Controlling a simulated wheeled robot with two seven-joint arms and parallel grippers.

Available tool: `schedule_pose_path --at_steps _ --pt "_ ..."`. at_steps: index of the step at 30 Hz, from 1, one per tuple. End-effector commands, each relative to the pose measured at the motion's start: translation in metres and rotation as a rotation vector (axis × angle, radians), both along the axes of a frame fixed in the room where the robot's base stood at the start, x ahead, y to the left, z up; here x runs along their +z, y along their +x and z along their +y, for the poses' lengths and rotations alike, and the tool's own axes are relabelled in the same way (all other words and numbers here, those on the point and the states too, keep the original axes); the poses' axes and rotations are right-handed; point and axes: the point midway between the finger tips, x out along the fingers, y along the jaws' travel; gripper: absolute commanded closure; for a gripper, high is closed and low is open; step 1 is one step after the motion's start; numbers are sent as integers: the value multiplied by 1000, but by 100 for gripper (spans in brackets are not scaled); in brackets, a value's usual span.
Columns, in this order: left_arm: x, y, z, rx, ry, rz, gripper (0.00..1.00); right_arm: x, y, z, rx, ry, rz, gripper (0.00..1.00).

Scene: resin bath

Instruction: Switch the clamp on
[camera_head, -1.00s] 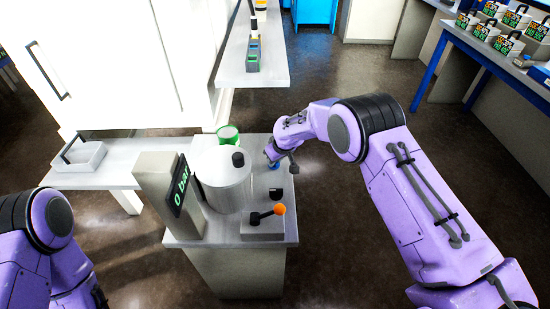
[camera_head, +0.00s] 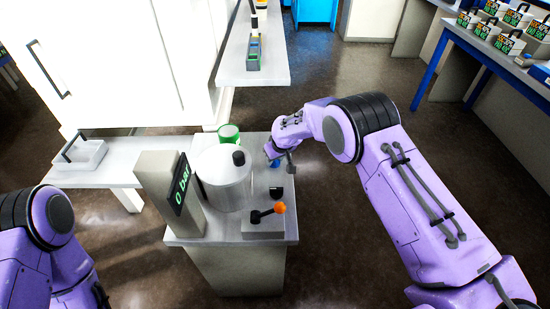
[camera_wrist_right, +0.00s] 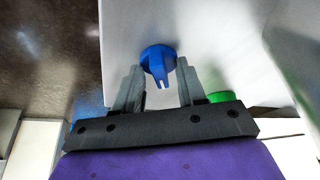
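A blue knob (camera_wrist_right: 158,60) with a flat grip bar sits on a pale grey surface in the right wrist view. It also shows in the head view as a small blue spot (camera_head: 275,164) on the right side of the bench top. My right gripper (camera_wrist_right: 159,74) is open, with one finger on each side of the knob and visible gaps to it. I cannot tell which control is the clamp's. My left gripper is out of view.
A metal pot (camera_head: 222,180) with a black lid knob stands mid-bench, beside a display (camera_head: 181,184) reading 0 bar. A green-rimmed container (camera_head: 228,133) is behind. Open floor lies right of the bench.

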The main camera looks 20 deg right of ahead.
Motion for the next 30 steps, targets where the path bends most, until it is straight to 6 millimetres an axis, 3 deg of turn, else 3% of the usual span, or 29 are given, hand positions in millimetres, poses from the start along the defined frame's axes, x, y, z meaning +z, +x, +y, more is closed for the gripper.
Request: schedule_pose_path --at_steps 5,18,30 --pt "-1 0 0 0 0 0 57 6 -2 -1 0 0 0 60" --pt "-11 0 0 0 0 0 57 88 -36 -8 0 0 -1 60" --pt "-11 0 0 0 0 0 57 97 -40 -9 0 0 1 60"
